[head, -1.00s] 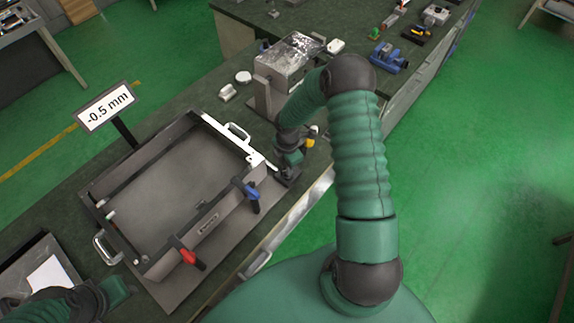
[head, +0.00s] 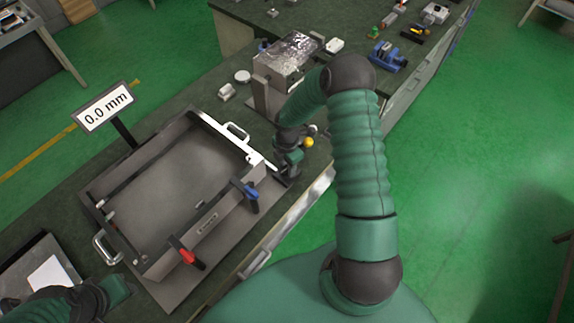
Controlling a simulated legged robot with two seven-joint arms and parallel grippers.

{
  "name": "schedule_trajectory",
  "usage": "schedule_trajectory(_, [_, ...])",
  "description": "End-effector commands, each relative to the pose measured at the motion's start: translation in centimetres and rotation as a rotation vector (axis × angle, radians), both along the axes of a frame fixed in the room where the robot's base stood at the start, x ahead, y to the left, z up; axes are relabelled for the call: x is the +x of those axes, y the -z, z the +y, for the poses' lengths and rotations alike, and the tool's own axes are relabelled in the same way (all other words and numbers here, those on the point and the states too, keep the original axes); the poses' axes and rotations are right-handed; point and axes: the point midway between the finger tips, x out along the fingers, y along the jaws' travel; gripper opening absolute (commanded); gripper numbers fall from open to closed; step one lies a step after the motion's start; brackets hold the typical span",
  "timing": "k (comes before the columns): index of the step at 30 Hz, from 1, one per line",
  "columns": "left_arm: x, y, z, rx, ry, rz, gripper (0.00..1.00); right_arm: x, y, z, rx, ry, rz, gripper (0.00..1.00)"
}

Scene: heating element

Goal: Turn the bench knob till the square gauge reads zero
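The square gauge (head: 103,107) is a white sign on a dark post behind the frame and reads 0.0 mm. A grey rectangular frame (head: 215,223) lies on the bench with a white rail (head: 228,136) along its far right side. My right gripper (head: 288,173) is low at the frame's right corner, by the rail's end. Its fingers are too small and dark to tell open from shut. A yellow round piece (head: 308,142) shows beside my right wrist. I cannot make out the bench knob for certain. Part of my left arm shows at bottom left; its fingers are not clear.
A blue-handled clamp (head: 249,195) and a red-handled clamp (head: 187,256) sit on the frame's near side. A foil-topped metal block (head: 291,52) stands behind my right arm. Small tools, including a blue vise (head: 387,55), lie on the far bench. Green floor is clear at right.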

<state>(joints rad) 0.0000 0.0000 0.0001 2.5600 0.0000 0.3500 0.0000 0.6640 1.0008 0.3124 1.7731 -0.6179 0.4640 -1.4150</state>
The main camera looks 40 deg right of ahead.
Motion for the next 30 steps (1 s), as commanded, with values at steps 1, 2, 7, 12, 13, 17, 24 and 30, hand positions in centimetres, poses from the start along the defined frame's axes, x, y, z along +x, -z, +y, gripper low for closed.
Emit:
schedule_trajectory(1, [0.0,0.0,0.0,0.0,0.0,0.0,0.36,0.0,0.0,0.0,0.001,0.0,0.001,0.35])
schedule_trajectory(2, [0.0,0.0,0.0,0.0,0.0,0.0,0.36,0.0,0.0,0.1,0.001,0.0,0.001,0.35])
schedule_trajectory(7, [0.0,0.2,0.0,0.0,0.0,0.0,0.36,0.0,-0.7,0.0,0.0,0.0,-0.001,0.35])
schedule_trajectory(12, [0.0,0.8,0.0,0.0,0.0,0.0,0.36,0.1,-4.2,-0.1,-0.002,0.002,-0.005,0.35])
schedule_trajectory(13, [0.0,0.9,0.0,0.0,0.0,0.0,0.36,0.1,-5.1,-0.1,-0.002,0.001,-0.005,0.35])
schedule_trajectory(17, [0.0,1.4,0.0,0.0,0.0,0.0,0.36,0.1,-9.1,-0.2,-0.002,0.002,-0.004,0.35])
schedule_trajectory(24, [0.0,1.8,0.0,0.0,0.0,0.0,0.36,0.2,-14.9,-0.3,0.0,0.001,-0.001,0.35])
schedule_trajectory(30, [0.0,1.9,0.0,0.0,0.0,0.0,0.36,0.2,-16.6,-0.2,0.002,-0.001,0.001,0.35])
